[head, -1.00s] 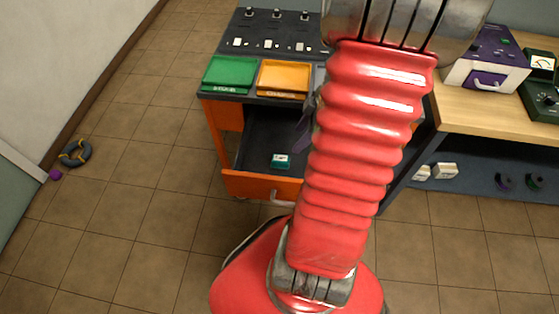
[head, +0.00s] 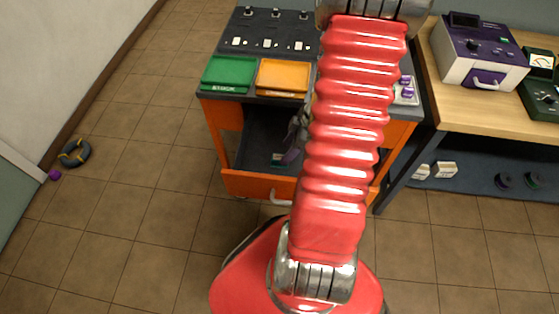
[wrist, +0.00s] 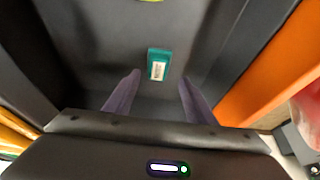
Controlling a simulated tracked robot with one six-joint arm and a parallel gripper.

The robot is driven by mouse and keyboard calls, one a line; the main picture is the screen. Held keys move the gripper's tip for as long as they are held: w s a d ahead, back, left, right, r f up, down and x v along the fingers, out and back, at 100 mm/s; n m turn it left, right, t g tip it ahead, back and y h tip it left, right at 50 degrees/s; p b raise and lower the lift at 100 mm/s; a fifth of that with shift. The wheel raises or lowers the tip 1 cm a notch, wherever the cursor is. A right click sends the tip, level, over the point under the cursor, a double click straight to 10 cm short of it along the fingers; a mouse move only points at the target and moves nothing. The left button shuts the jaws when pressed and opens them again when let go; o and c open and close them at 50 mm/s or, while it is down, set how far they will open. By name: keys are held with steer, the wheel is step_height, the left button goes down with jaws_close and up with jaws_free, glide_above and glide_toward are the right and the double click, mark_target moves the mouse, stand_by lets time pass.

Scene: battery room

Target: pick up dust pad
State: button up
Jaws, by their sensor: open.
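The dust pad is most likely the small teal block with a white label (wrist: 158,65), lying on the dark floor of the open drawer; no other loose item shows in there. In the head view the teal block (head: 278,159) is partly covered by my gripper (head: 292,150). In the wrist view my gripper (wrist: 157,90) is open, its two purple-grey fingers apart and empty. The block sits beyond the fingertips, roughly between their lines, and I see no contact.
The orange drawer (head: 245,185) stands pulled out, its walls close around my gripper. A green tray (head: 229,72) and an orange tray (head: 283,76) sit on the cabinet top above. A wooden bench (head: 450,85) with a purple-and-white device (head: 480,55) stands at right. The tiled floor at left is mostly clear.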

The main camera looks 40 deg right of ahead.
mark_target(282, 156)
steer(key=shift+f, duration=0.15)
steer(key=shift+x, duration=2.45)
steer(key=shift+w+d, duration=0.1)
steer(key=shift+d, duration=0.05)
steer(key=c, duration=0.9)
